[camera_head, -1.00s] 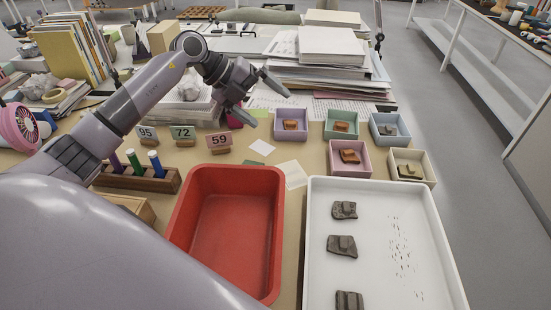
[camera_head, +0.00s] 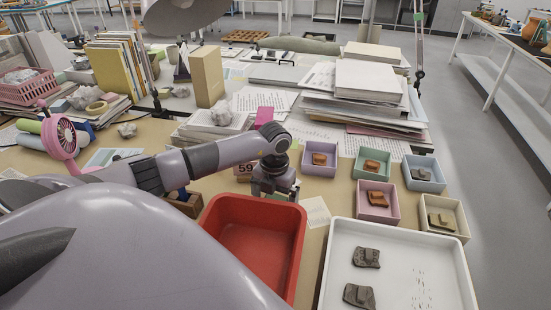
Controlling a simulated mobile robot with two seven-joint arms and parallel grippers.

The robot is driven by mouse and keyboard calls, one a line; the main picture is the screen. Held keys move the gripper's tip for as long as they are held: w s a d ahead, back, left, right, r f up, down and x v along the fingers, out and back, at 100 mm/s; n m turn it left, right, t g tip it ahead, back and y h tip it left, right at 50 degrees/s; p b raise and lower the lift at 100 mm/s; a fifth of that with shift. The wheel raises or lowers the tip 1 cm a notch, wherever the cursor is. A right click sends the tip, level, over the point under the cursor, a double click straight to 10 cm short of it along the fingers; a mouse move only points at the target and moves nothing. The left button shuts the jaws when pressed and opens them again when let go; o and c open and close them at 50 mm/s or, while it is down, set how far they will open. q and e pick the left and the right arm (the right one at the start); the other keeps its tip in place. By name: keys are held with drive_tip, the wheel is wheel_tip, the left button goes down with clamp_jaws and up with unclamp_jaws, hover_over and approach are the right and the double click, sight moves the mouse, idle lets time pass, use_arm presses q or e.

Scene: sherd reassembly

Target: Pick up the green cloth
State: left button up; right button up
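I cannot pick out a green cloth for certain. A long grey-green soft-looking shape (camera_head: 300,45) lies on the far table, too distant to identify. My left gripper (camera_head: 275,194) points down just beyond the far edge of the red tray (camera_head: 300,225). Its fingers look spread apart, and I see nothing between them. The spot right below it is partly hidden by the gripper itself. My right gripper is out of view.
A white tray (camera_head: 398,232) with dark sherds stands at the right. Several small boxes with sherds, such as the lilac box (camera_head: 320,170), stand behind it. Paper stacks (camera_head: 365,108) rise farther back. A pink fan (camera_head: 62,137) and books (camera_head: 120,72) stand left.

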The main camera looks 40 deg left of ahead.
sight(275, 201)
use_arm(q)
drive_tip(key=shift+f, duration=0.15)
drive_tip(key=c, duration=1.1)
wheel_tip(275, 201, up, 20)
